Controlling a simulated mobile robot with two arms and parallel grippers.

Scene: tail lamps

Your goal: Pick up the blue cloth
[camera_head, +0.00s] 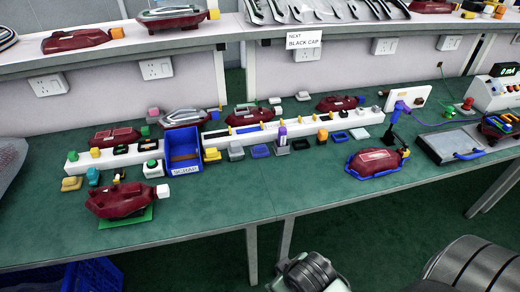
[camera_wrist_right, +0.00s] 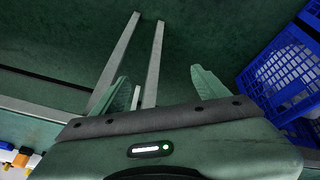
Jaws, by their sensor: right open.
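I cannot make out a blue cloth for certain. Small flat blue pieces lie on the green bench, one near the middle (camera_head: 260,151) and one farther right (camera_head: 340,137); they are too small to tell whether either is cloth. My right gripper (camera_wrist_right: 159,76) is open and empty in the wrist view, its two green fingers apart over the dark green floor, with no task object between them. My left gripper does not show in either view.
A blue bin marked SCRAP (camera_head: 184,171) stands on the bench among red tail lamps, one (camera_head: 122,200) at the front left. A blue crate (camera_head: 92,275) is below the bench, also in the wrist view (camera_wrist_right: 285,75). Bench legs (camera_head: 252,255) stand ahead. The bench's front middle is clear.

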